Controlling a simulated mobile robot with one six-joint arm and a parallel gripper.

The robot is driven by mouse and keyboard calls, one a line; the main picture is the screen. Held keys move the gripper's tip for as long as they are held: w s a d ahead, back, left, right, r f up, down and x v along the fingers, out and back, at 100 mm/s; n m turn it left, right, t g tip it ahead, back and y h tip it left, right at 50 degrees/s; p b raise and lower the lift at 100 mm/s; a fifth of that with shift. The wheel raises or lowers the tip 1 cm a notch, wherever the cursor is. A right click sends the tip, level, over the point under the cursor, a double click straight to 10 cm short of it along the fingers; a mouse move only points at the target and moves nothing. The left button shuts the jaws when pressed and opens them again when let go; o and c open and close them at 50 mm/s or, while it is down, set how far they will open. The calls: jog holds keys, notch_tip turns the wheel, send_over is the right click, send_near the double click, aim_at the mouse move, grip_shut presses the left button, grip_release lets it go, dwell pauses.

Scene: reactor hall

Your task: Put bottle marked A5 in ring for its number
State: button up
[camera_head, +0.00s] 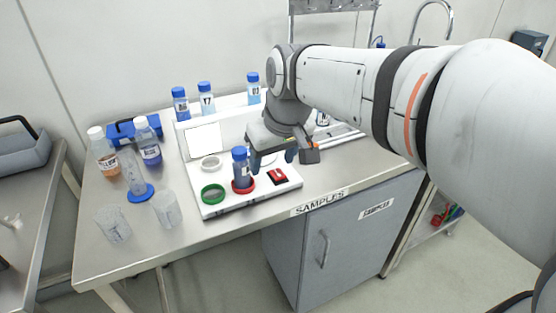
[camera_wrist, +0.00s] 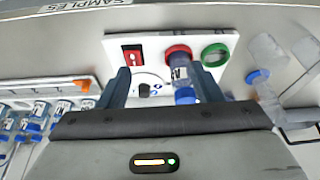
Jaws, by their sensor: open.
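A bottle with a blue cap (camera_head: 240,154) stands upright in the red ring (camera_head: 244,187) on the white board (camera_head: 262,198). Its label (camera_wrist: 179,73) seems to begin with A in the wrist view; the rest is too small to read. A green ring (camera_head: 212,193) is empty to its left, and a pale ring (camera_head: 210,162) lies behind. My gripper (camera_head: 272,160) is open and empty over the board, just right of the bottle in the head view. In the wrist view the bottle shows near the right finger of my gripper (camera_wrist: 160,73), apart from it as far as I can tell.
Several blue-capped bottles (camera_head: 205,98) stand at the back. A red-and-black switch (camera_head: 278,176) sits on the board's right. An orange bottle (camera_head: 105,158), a blue bottle (camera_head: 149,146), a cylinder on a blue foot (camera_head: 138,185) and clear beakers (camera_head: 166,210) stand at left. The bench front is clear.

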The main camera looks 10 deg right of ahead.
jog(key=s+d+f+m+g+h, duration=0.1)
jog(key=s+d+f+m, duration=0.2)
jog(key=s+d+f, duration=0.4)
jog(key=s+f, duration=0.3)
jog(key=s, duration=0.1)
jog(key=shift+s+d+f+m, duration=0.15)
jog(key=shift+d+f+m, duration=0.05)
jog(key=shift+f+m, duration=0.2)
jog(key=w+p+v, duration=0.1)
jog(key=p+v, duration=0.5)
jog(key=v, duration=0.1)
jog(key=shift+r, duration=0.2)
jog(key=shift+w, duration=0.15)
jog(key=shift+c, duration=0.5)
